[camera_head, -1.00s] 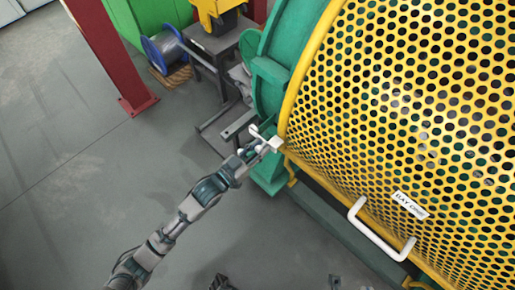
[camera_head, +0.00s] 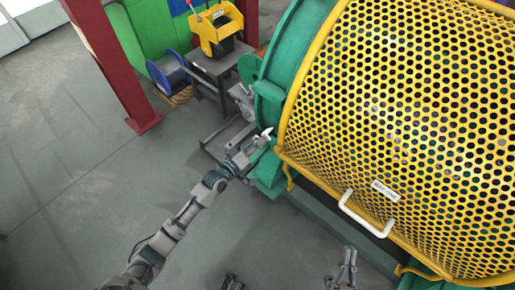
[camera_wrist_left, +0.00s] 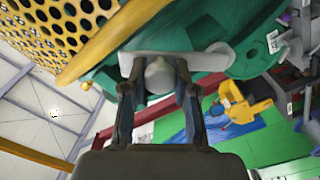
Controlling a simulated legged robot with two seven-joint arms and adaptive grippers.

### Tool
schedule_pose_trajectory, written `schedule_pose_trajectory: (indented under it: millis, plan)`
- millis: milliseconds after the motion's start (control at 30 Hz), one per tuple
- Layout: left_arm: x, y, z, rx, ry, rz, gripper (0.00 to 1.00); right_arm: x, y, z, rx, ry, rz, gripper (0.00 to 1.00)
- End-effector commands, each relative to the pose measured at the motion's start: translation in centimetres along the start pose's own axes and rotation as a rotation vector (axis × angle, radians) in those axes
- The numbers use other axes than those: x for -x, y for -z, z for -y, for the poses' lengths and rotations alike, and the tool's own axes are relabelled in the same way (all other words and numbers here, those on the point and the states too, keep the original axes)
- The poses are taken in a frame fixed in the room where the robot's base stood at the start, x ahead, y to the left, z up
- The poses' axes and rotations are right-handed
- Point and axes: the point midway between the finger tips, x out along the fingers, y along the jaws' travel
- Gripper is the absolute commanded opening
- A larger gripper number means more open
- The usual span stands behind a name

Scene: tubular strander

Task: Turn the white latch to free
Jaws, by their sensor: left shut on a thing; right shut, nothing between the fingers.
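The white latch (camera_head: 267,133) sits at the lower left corner of the yellow perforated guard (camera_head: 390,120), beside the green housing. My left gripper (camera_head: 262,143) is at the latch. In its wrist view my left gripper (camera_wrist_left: 157,88) is shut on the latch, with one finger on each side of the boss. My right gripper (camera_head: 348,256) is low in the head view, shut and empty, away from the latch.
A white handle (camera_head: 365,213) is on the guard's lower edge. A red column (camera_head: 112,65), a blue spool (camera_head: 168,70) and a yellow machine (camera_head: 215,28) on a grey table stand at the back left. Grey floor (camera_head: 70,190) to the left is clear.

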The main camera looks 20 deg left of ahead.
Motion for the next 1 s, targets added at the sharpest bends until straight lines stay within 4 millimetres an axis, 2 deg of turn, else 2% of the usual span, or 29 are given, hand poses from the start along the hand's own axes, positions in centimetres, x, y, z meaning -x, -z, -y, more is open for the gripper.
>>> schedule_pose_trajectory:
  millis: [33,267,600,1000]
  plan:
    - [-0.1,1.2,-0.3,0.035,-0.004,-0.013,0.0,-0.2,-0.1,0.0,0.003,0.0,0.023,0.0]
    - [-0.1,2.5,0.4,0.252,-0.003,-0.012,0.0,-0.1,-1.1,-0.1,0.006,-0.002,0.077,0.0]
    - [-0.1,4.1,1.5,0.523,-0.002,-0.011,0.0,-0.1,-0.6,-0.1,0.001,-0.001,0.023,0.0]
    - [0.0,4.9,2.3,0.678,-0.001,-0.011,0.0,0.1,0.5,0.0,-0.004,0.0,-0.047,0.0]
